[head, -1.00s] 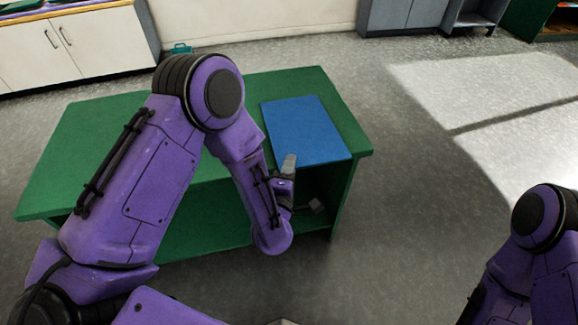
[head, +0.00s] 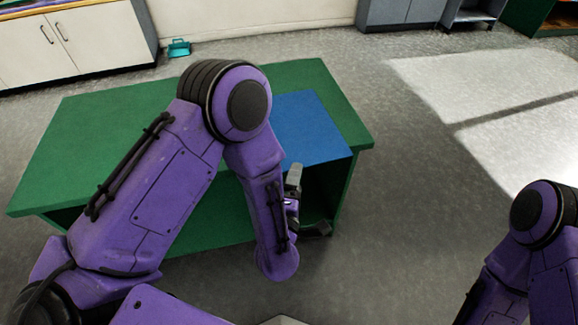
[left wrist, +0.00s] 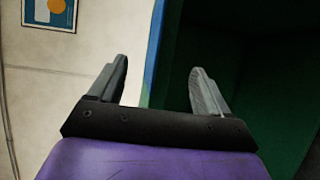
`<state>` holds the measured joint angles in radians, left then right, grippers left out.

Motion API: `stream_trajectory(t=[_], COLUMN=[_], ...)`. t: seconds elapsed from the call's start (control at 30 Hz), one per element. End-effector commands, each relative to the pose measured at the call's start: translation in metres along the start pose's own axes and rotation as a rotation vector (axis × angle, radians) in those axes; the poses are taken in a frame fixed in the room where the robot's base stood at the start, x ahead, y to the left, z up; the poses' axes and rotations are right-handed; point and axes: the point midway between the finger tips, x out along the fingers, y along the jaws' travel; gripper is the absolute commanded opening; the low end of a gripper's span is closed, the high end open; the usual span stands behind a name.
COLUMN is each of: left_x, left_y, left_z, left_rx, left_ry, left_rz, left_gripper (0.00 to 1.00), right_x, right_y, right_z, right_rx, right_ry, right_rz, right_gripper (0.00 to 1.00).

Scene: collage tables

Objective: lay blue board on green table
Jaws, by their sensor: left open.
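The flat blue board (head: 312,130) lies on the right end of the green table (head: 90,140). My left arm hides the board's left part in the head view. My left gripper (head: 305,202) is open at the front edge of the table, by the board's near edge. In the left wrist view, the open, empty fingers (left wrist: 160,78) show with a thin blue edge of the board (left wrist: 154,45) between them, ahead of the tips. I cannot tell whether a finger touches the board. My right gripper is not in view.
The table's dark open front lies below its top, near my left gripper. A white cabinet (head: 85,45) stands at the back left, with a small teal object (head: 179,48) on the floor beside it. The floor right of the table is clear.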

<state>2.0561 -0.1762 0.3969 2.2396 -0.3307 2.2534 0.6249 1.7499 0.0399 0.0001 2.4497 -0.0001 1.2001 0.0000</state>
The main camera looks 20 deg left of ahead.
Motion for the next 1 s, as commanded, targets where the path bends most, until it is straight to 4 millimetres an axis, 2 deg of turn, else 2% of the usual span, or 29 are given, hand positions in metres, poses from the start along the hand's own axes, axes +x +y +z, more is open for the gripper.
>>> stream_trajectory(t=[0.2, 0.57, 0.9, 1.0], left_x=[-0.027, -0.03, -0.054, -0.058], left_y=[0.001, 0.005, 0.051, 0.054], left_z=[0.012, 0.013, 0.026, 0.028], left_rx=[-0.001, -0.002, -0.002, -0.003], left_ry=[0.005, 0.009, 0.007, 0.009], left_rz=[0.005, 0.009, 0.01, 0.01], left_gripper=[0.77, 0.77, 0.77, 0.77], right_x=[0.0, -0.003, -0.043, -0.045], right_y=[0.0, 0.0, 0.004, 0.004], right_z=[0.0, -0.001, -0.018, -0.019], right_rx=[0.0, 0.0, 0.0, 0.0], right_ry=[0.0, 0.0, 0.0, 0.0], right_rz=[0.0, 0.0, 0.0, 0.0], right_gripper=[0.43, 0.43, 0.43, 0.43])
